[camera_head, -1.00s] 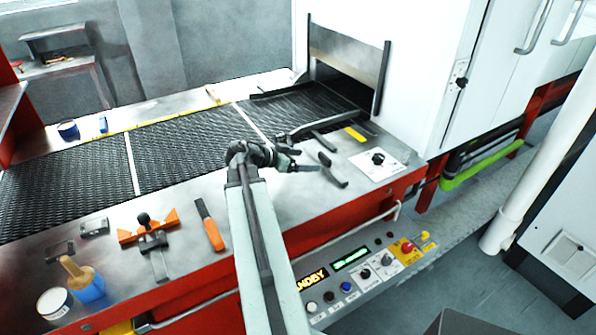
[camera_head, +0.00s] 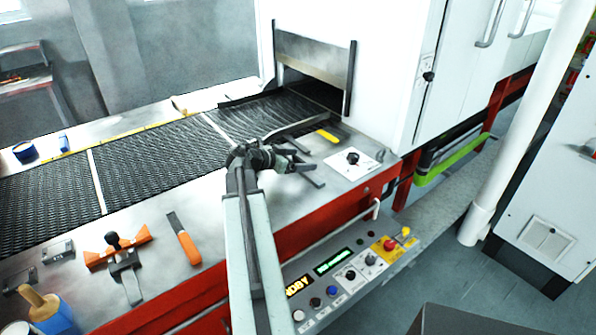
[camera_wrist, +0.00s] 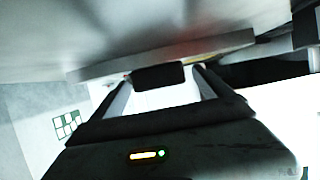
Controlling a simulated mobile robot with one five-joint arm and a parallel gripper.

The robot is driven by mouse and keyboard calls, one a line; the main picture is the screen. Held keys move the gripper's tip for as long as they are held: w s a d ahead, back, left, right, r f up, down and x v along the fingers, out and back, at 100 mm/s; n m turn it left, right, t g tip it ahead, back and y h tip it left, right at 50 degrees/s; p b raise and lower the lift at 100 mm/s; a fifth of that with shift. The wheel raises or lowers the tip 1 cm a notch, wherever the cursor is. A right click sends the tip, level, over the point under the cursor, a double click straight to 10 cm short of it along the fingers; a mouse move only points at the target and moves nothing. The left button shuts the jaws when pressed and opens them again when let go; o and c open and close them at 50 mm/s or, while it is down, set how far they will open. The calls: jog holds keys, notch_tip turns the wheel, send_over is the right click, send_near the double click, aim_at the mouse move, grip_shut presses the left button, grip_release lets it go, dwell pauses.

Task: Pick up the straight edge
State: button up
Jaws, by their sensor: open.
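A long grey bar (camera_head: 297,128), which looks like the straight edge, lies by the front of the mesh belt near the oven opening. I cannot be sure of its identity. My gripper (camera_head: 304,160) is open in front of the bar, over the metal front ledge, and no object shows held in it. A dark handle-like tool (camera_head: 312,179) shows just below the fingers, partly hidden. In the wrist view, my open fingers (camera_wrist: 160,75) flank a dark block, and a pale bar-like edge (camera_wrist: 225,45) runs behind. Contact cannot be told.
A yellow-handled tool (camera_head: 327,135) and a white knob plate (camera_head: 353,160) lie right of my gripper. The oven front (camera_head: 310,60) rises behind.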

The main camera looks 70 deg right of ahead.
aim_at(299, 158)
jog(key=shift+w, duration=0.1)
grip_shut()
notch_tip(299, 158, up, 10)
jog(key=p, duration=1)
jog(key=shift+r, duration=0.1)
